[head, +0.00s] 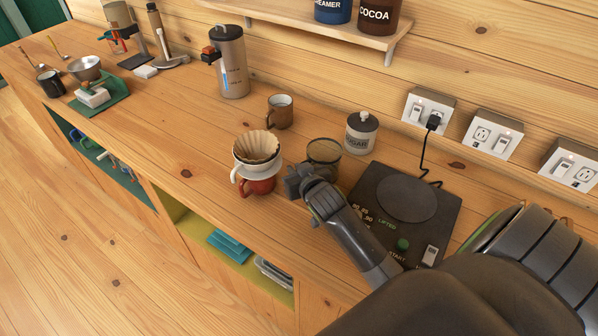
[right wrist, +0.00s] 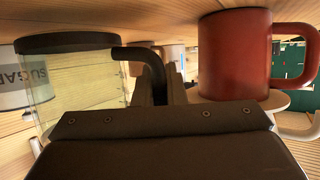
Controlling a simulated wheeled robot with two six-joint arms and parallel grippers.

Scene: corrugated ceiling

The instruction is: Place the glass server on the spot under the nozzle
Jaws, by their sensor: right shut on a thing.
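The glass server (head: 323,157) is a clear vessel with a dark rim, upright at the middle of the counter. It also shows in the right wrist view (right wrist: 85,95), with a black handle (right wrist: 138,54). My right gripper (head: 296,184) is shut on this handle, in front of the vessel; its fingers also show in the right wrist view (right wrist: 156,85). I cannot tell whether the server touches the counter. A silver dispenser (head: 232,65) with a dark and orange part on its left side stands at the back; I cannot make out a nozzle clearly. My left gripper is not in view.
A red mug (head: 258,186) under a white dripper with a filter (head: 257,148) stands just left of the gripper. A sugar jar (head: 361,133) and a black scale plate (head: 409,200) are to the right. A brown mug (head: 280,111) stands behind.

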